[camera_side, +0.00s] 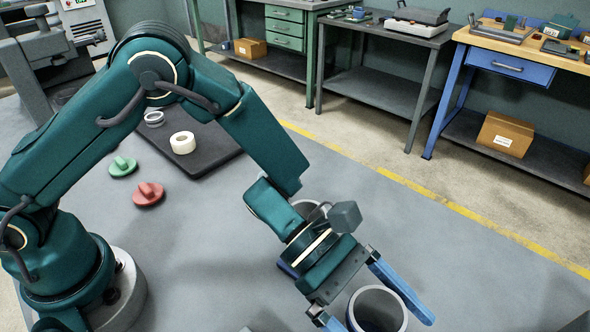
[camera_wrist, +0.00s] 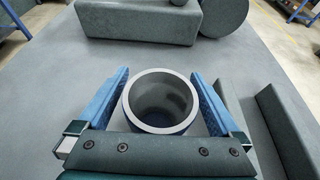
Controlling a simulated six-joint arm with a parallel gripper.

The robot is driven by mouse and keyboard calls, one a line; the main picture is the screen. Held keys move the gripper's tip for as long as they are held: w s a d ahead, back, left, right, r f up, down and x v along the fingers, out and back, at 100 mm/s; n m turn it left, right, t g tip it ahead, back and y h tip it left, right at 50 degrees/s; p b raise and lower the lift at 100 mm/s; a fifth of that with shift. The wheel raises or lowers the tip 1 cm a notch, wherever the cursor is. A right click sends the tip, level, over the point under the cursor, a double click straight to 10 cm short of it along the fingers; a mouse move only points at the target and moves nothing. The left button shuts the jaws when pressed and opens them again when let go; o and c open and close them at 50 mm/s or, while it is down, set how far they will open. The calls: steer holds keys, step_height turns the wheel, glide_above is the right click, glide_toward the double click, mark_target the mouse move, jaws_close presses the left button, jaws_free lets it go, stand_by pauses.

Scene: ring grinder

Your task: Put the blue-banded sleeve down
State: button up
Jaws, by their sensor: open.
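A grey, open-topped sleeve (camera_side: 379,306) stands at the bottom of the side view, cut off by the frame edge. The sleeve also shows in the wrist view (camera_wrist: 160,98), seen from above into its bore. In the wrist view my gripper (camera_wrist: 160,78) is open, with a finger close to the left and right of the sleeve. Whether either finger touches the wall is hard to tell. The sleeve's foot is hidden.
A green knobbed piece (camera_side: 122,166) and a red one (camera_side: 149,194) lie nearby. Grey-green blocks (camera_wrist: 135,22) (camera_wrist: 285,132) stand beyond and right of the sleeve in the wrist view.

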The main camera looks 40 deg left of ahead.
steer(key=a+r, duration=0.2)
steer(key=shift+a+r, duration=0.15)
steer(key=shift+a, duration=0.25)
step_height(320, 180, up, 6)
steer(key=w+a+r+n+t+y, duration=0.3)
steer(key=w+a+r+n+t, duration=0.45)
steer(key=n, duration=0.65)
steer(key=w+a+r+n+t+y, duration=0.1)
steer(key=w+a+n+t+y, duration=0.15)
steer(key=a+n, duration=0.3)
steer(key=w+a+n+t+y, duration=0.2)
steer(key=a+n+y, duration=0.25)
steer(key=n, duration=0.25)
steer(key=s+a+f+n+g+y, duration=0.1)
steer(key=s+a+n+y, duration=0.1)
steer(key=s+a+n, duration=0.35)
steer(key=s+a+f+n+g+y, duration=0.1)
steer(key=s+a+n+y, duration=0.2)
steer(key=a+n, duration=0.55)
steer(key=s+d+f+n+g, duration=0.1)
steer(key=s+f+n+g, duration=0.1)
steer(key=s+n, duration=0.3)
steer(key=s+d+f+n+g+h, duration=0.1)
steer(key=s+d+f+n+g, duration=0.1)
steer(key=s+n, duration=0.3)
steer(key=n, duration=0.3)
steer(key=shift+s+d, duration=0.15)
steer(key=shift+d, duration=0.15)
steer(key=shift+n, duration=0.25)
